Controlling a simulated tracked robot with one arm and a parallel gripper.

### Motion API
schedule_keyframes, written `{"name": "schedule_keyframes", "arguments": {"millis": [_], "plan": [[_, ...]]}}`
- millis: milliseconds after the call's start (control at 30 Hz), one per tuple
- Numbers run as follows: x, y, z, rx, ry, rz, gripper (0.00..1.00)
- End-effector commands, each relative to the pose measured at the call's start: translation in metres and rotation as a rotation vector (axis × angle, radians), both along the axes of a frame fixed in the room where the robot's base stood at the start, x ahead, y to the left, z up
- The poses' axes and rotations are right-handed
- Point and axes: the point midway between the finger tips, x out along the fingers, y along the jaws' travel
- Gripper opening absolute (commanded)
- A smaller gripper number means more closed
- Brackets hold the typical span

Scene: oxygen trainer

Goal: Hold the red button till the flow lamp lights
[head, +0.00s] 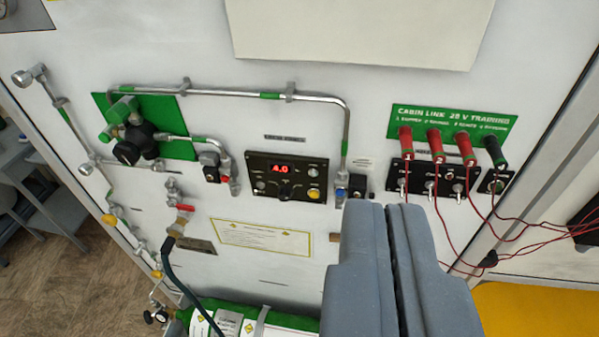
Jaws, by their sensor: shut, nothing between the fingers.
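My gripper (382,212) is shut and empty. Its grey fingers rise from the bottom of the view in front of the panel, right of the black control unit (290,202). That unit has a red display (281,169) reading 4.0, a dark knob (285,191), a pale round part (314,172) and a yellow round part (314,194). I cannot tell which part is the flow lamp, or whether it is lit. A small red part (226,179) shows beside a black box (210,166). I cannot tell whether it is the red button. The fingers hide part of the panel.
Metal piping (235,91) and a black regulator (136,140) occupy the upper left. A red-handled valve (185,208) joins a dark hose. Red plugs (436,147) with loose red wires (520,234) hang at the right. A green cylinder (300,324) lies below.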

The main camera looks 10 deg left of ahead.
Motion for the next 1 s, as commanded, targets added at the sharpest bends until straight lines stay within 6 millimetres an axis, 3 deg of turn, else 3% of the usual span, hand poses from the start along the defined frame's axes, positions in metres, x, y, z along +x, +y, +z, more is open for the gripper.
{"name": "schedule_keyframes", "arguments": {"millis": [167,367,500,700,1000], "plan": [[0.006,0.003,-0.003,0.022,0.01,0.002,0.0],[0.048,0.023,-0.032,0.183,0.083,0.001,0.0],[0.086,0.049,-0.068,0.359,0.168,-0.015,0.0],[0.127,0.093,-0.127,0.601,0.297,-0.062,0.0],[0.159,0.165,-0.22,0.922,0.492,-0.186,0.0]]}}
